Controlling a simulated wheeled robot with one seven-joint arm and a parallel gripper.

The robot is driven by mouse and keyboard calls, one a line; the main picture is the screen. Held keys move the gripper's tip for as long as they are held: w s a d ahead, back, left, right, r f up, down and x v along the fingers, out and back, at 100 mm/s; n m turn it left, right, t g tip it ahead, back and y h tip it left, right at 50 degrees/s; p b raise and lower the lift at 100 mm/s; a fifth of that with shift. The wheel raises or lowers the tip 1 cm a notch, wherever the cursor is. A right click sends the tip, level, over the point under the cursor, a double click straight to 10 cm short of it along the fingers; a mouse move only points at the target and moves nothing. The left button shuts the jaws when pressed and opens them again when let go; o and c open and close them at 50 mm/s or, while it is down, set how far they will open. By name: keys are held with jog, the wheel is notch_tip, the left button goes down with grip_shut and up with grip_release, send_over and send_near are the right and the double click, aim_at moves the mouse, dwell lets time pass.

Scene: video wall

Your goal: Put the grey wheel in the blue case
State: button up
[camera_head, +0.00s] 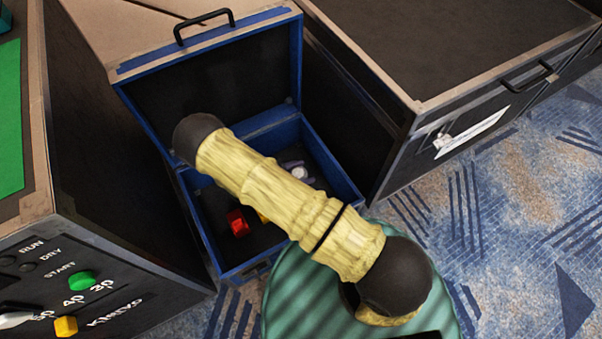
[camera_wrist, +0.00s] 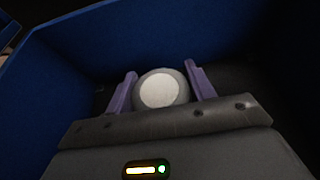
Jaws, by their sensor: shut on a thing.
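The blue case (camera_head: 341,184) stands open in the middle of the head view, its black-lined lid (camera_head: 215,85) raised at the back. My gripper (camera_wrist: 160,78), with two purple fingers, is shut on the grey wheel (camera_wrist: 159,91), which has a pale round face. The blue wall of the case shows behind them in the wrist view. In the head view, the wheel (camera_head: 300,172) and part of a finger show within the case opening, toward its right side. My arm hides much of the case and gripper. Whether the wheel touches the floor of the case, I cannot tell.
A red object (camera_head: 238,222) lies in the case, with a yellow bit (camera_head: 263,217) beside it, mostly hidden by my arm. A dark cabinet (camera_head: 440,50) stands at the right. A panel with knobs (camera_head: 82,281) stands at the left. Patterned carpet (camera_head: 520,210) lies at the right.

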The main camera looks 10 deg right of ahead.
jog(key=shift+f+b, duration=0.3)
jog(key=shift+f, duration=0.3)
jog(key=o, duration=1)
jog(key=shift+s+r, duration=0.1)
jog(key=shift+r, duration=0.15)
jog(key=p+v, duration=0.2)
jog(key=v, duration=0.4)
jog(key=p+v, duration=0.3)
jog(key=v, duration=0.3)
jog(key=shift+r, duration=0.3)
